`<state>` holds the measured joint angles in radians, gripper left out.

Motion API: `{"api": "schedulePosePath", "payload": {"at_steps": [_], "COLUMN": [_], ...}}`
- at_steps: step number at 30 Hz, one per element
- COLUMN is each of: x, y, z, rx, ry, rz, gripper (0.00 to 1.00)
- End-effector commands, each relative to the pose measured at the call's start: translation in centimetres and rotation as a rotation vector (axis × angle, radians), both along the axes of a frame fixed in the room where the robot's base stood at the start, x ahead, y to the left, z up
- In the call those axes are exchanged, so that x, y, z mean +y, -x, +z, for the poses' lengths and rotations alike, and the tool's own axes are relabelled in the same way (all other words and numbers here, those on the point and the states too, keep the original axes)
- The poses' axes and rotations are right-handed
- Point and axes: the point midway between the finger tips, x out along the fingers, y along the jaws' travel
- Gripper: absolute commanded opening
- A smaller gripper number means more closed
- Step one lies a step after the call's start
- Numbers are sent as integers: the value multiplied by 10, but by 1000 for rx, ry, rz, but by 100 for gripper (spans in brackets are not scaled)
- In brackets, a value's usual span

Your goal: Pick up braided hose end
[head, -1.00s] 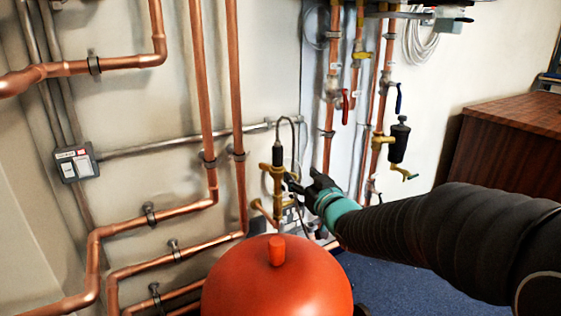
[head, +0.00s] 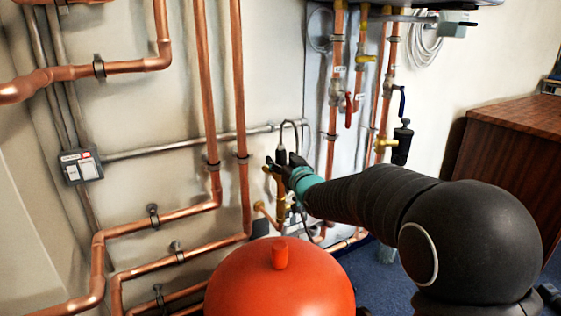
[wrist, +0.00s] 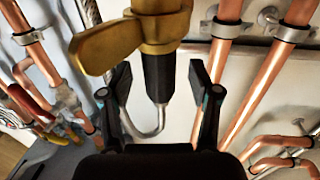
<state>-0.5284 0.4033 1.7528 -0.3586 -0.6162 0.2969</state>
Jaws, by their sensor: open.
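The braided hose end has a black sleeve (wrist: 158,70) joined to a brass valve (wrist: 160,30), with a silver hose (wrist: 148,128) curving away from it. In the head view the hose (head: 290,123) loops above the black sleeve (head: 281,153), partly hidden by my gripper (head: 276,166). My gripper is open in the wrist view (wrist: 159,76). Its two fingers stand on either side of the sleeve, with visible gaps in the picture. I cannot tell whether the sleeve lies at fingertip depth.
Vertical copper pipes (head: 241,110) run left of the valve. More pipes with a red-handled valve (head: 349,107) stand to the right. An orange-red rounded vessel (head: 280,285) is in front below. A wooden cabinet (head: 510,160) stands at the right.

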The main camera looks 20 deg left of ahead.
Motion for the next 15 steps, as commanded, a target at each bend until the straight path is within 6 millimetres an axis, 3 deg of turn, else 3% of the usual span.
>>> {"api": "schedulePosePath", "payload": {"at_steps": [11, 15], "x": [8, 8], "y": [-9, -9], "z": [0, 0], "rx": [0, 0], "ry": [0, 0], "rz": [-1, -1], "gripper": [62, 32]}}
